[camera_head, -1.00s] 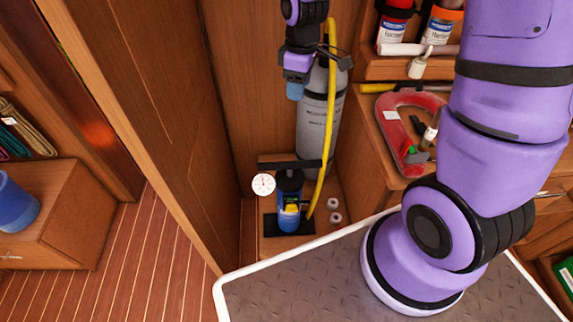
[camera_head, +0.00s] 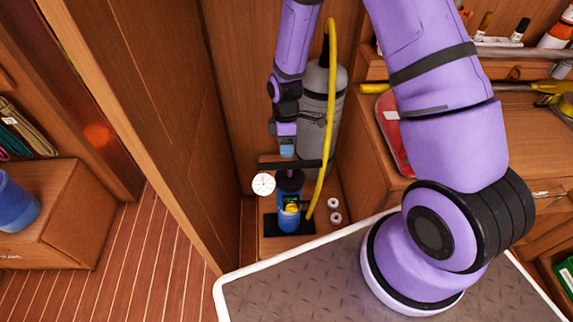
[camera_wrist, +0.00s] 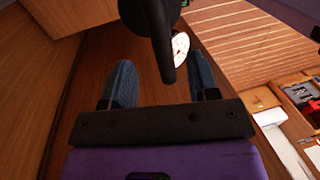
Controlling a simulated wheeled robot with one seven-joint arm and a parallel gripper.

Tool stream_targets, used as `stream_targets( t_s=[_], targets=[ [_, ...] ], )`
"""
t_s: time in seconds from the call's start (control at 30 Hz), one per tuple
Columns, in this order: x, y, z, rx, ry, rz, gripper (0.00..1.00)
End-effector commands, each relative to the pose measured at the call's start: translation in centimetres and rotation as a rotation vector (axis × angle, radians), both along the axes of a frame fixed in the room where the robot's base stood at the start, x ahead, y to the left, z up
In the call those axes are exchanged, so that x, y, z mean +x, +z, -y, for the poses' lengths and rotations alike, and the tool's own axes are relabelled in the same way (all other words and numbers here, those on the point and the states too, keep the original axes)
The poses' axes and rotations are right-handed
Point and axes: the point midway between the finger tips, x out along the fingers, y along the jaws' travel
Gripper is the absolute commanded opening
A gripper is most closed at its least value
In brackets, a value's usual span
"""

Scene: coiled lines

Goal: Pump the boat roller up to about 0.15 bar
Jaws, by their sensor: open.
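The pump stands upright on a black foot plate (camera_head: 300,232), with a blue body (camera_head: 289,220) and a black cross handle (camera_head: 309,163). Its white dial gauge (camera_head: 264,184) is at the left; I cannot read its value. A yellow hose (camera_head: 328,120) runs from the pump up past a grey upright cylinder (camera_head: 318,85), which seems to be the roller. My gripper (camera_head: 287,155) is open just above the handle's middle. In the wrist view, the dark handle (camera_wrist: 163,35) reaches between the two blue fingers of my gripper (camera_wrist: 163,82), with gaps on both sides.
A wooden panel (camera_head: 150,110) stands at the left and a cabinet with a red item (camera_head: 390,135) at the right. A grey-topped surface (camera_head: 310,290) with a white rim is in front.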

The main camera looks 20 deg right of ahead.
Motion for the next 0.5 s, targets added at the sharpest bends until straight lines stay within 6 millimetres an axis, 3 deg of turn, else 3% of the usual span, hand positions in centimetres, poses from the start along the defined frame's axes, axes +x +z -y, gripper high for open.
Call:
stream_targets(
  t_s=[0.2, 0.5],
  targets=[
    [-0.8, -3.8, -0.3, -0.001, 0.0, -0.004, 0.55],
    [-1.4, -7.1, -0.4, 0.0, -0.001, -0.003, 0.55]
  ],
)
